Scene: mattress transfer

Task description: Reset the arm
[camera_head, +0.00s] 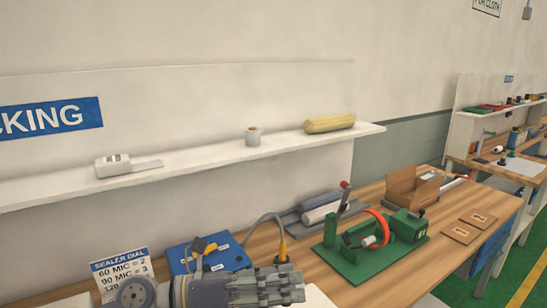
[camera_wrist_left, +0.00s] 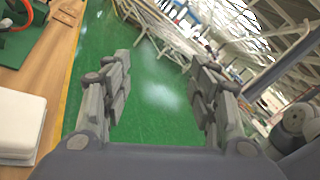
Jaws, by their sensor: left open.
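My left gripper (camera_head: 265,286) shows at the bottom middle of the head view, over the front of the wooden workbench (camera_head: 365,285). In the left wrist view the left gripper (camera_wrist_left: 160,95) has its two fingers spread wide apart. Nothing is between them; the green floor (camera_wrist_left: 155,80) shows through the gap. My right gripper does not show clearly in either view.
A blue box (camera_head: 200,255), a sealer dial sign (camera_head: 120,270) and a green machine (camera_head: 370,245) stand on the bench. A cardboard box (camera_head: 412,188) is farther right. A white shelf (camera_head: 210,160) runs above. A white block (camera_wrist_left: 20,122) lies at the bench edge.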

